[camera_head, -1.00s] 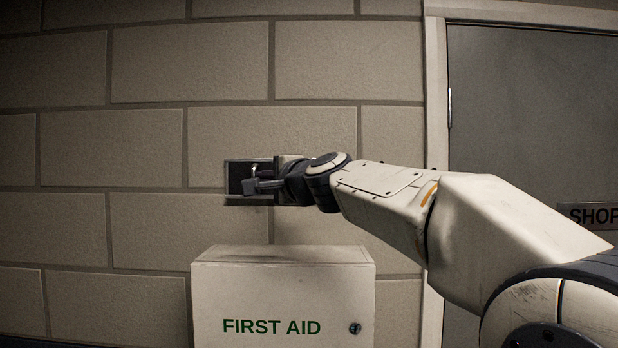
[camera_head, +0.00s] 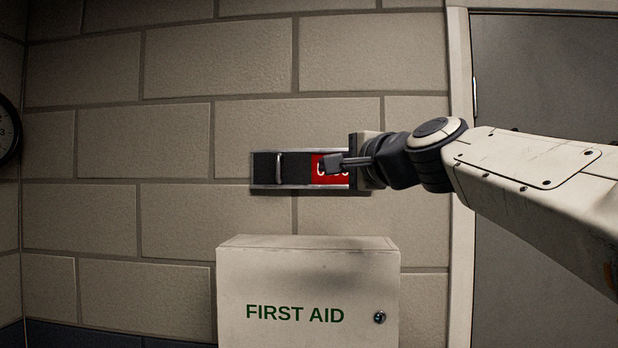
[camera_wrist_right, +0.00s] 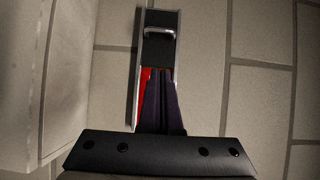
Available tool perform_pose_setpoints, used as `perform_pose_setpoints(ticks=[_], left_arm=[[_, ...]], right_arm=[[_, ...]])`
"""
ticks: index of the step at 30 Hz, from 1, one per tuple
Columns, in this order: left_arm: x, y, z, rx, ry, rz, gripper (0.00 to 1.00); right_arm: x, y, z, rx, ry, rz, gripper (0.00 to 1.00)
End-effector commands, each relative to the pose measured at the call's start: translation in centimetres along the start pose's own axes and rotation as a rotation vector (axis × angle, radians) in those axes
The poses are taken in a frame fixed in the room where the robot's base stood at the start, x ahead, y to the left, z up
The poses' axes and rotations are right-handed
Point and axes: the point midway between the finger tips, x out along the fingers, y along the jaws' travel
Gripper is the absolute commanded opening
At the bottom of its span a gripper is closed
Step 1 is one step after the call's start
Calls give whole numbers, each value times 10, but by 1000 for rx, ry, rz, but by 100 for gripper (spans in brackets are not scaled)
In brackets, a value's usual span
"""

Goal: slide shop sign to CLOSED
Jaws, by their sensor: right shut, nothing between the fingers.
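The shop sign (camera_head: 265,182) is a slim horizontal frame on the block wall, with a dark sliding cover and an upright metal handle (camera_head: 279,168). To the right of the cover a red panel (camera_head: 320,175) shows, with white lettering partly hidden by my gripper. My right gripper (camera_head: 334,163) is shut and empty in front of the red panel, right of the handle and apart from it. In the right wrist view the shut fingers (camera_wrist_right: 159,100) point along the sign toward the handle (camera_wrist_right: 160,33), with a strip of red beside them. My left gripper is not in view.
A white first aid box (camera_head: 308,285) juts from the wall below the sign. A door frame (camera_head: 459,250) and grey door (camera_head: 540,90) stand at the right. A clock (camera_head: 8,130) is at the left edge. The wall around the sign is clear.

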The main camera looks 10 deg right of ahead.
Motion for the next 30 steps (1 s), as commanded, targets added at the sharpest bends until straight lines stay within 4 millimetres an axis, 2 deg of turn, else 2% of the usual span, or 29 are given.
perform_pose_setpoints(ticks=[1,6,23,26,29,30], left_arm=[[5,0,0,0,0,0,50],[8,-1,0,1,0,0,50],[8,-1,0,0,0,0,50],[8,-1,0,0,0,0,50],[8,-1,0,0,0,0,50],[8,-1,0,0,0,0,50]], right_arm=[[-8,1,-1,-2,2,-3,0],[-20,0,0,-1,-1,-1,0],[-20,2,2,-4,-5,6,0],[-15,21,12,-34,-32,52,0],[-9,66,35,-111,-97,154,0],[-7,90,48,-156,-136,209,0]])
